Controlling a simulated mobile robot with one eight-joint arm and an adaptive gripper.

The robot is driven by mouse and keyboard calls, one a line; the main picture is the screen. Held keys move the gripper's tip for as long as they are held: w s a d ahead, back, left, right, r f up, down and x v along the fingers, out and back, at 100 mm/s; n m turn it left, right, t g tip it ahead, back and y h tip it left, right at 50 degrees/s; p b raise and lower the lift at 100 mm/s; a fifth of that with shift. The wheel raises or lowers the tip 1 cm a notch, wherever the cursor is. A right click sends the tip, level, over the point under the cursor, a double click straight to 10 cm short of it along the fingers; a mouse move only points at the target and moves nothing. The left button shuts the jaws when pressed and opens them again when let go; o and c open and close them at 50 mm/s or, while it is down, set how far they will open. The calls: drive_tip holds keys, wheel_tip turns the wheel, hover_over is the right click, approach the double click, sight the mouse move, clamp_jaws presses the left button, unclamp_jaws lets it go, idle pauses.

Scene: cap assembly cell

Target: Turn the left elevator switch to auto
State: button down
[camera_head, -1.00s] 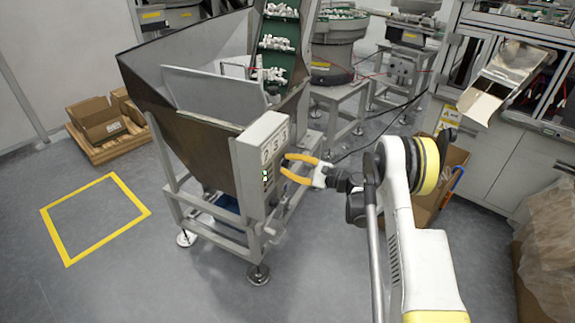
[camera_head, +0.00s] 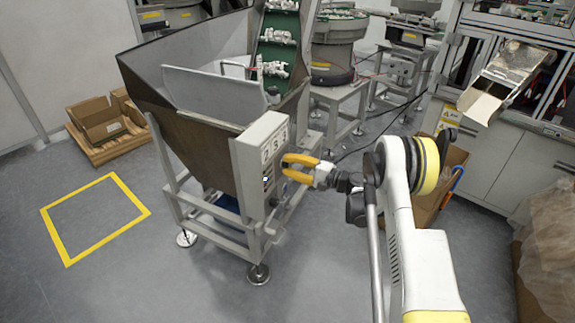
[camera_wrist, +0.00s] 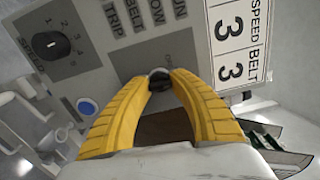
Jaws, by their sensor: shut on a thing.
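The elevator's control box (camera_head: 262,150) is grey and fixed to the front corner of the hopper. My gripper (camera_head: 287,167) has yellow fingers and reaches the box's right-hand face from the right. In the wrist view, my gripper (camera_wrist: 160,78) is shut on a small dark round switch (camera_wrist: 158,72) on the grey panel. The fingertips hide most of the switch, so its setting cannot be read. Lettering beside it is partly covered.
The panel also carries a black speed dial (camera_wrist: 50,45) and a blue button (camera_wrist: 87,106). A label (camera_wrist: 240,38) reads "SPEED BELT 3 3". The hopper (camera_head: 205,150) stands behind the box. Floor with a yellow square (camera_head: 95,215) is clear at left.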

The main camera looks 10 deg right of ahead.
drive_tip(key=shift+n, duration=0.5)
drive_tip(key=c, duration=1.1)
unclamp_jaws()
drive_tip(key=v, duration=1.2)
